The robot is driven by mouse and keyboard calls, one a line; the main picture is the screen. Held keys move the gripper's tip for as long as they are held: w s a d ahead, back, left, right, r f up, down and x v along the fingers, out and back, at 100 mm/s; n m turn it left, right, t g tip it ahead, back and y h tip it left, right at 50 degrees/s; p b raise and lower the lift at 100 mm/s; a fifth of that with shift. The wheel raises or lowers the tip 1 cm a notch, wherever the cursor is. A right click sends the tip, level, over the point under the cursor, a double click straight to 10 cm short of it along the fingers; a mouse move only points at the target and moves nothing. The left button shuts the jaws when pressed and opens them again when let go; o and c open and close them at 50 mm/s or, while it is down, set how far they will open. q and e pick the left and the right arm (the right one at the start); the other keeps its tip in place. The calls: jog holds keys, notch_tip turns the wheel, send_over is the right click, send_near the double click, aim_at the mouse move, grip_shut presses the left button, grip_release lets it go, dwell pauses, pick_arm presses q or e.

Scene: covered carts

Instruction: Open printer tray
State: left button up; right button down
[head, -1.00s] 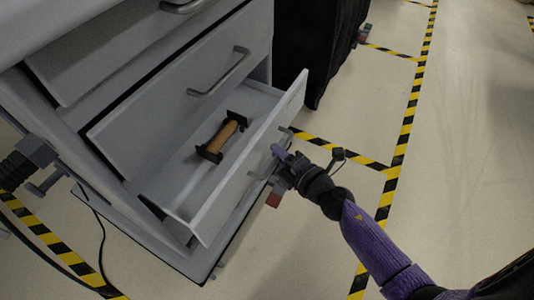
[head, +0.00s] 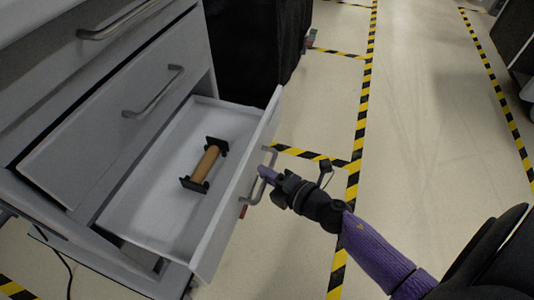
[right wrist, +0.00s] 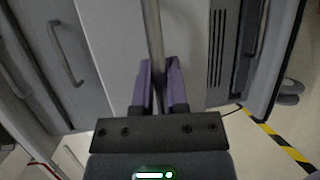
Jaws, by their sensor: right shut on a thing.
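The lowest drawer (head: 165,180) of the grey cabinet is pulled well out in the head view, its inside showing. A brown roll on a black holder (head: 206,163) lies in it. My right gripper (head: 264,174) is at the drawer's front panel, shut on the bar handle (head: 259,187). In the right wrist view the purple fingers (right wrist: 159,85) stand on both sides of the metal handle bar (right wrist: 154,40). My left gripper is not in view now.
Two upper drawers with bar handles, one the middle drawer (head: 110,130), are shut or nearly so. A black-covered cart (head: 258,45) stands behind the cabinet. Open floor (head: 420,130) with yellow-black tape lies to the right.

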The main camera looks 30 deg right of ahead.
jog(key=c, duration=0.7)
grip_release()
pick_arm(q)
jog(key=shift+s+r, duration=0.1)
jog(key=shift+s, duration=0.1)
pick_arm(e)
jog(key=shift+o, duration=0.2)
jog(key=shift+s, duration=0.1)
pick_arm(q)
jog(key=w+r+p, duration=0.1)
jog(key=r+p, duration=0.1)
jog(key=p, duration=0.1)
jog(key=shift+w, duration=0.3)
pick_arm(e)
jog(key=v, duration=0.9)
jog(key=shift+s, duration=0.4)
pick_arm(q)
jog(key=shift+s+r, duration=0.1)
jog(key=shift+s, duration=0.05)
pick_arm(e)
jog(key=shift+d, duration=0.1)
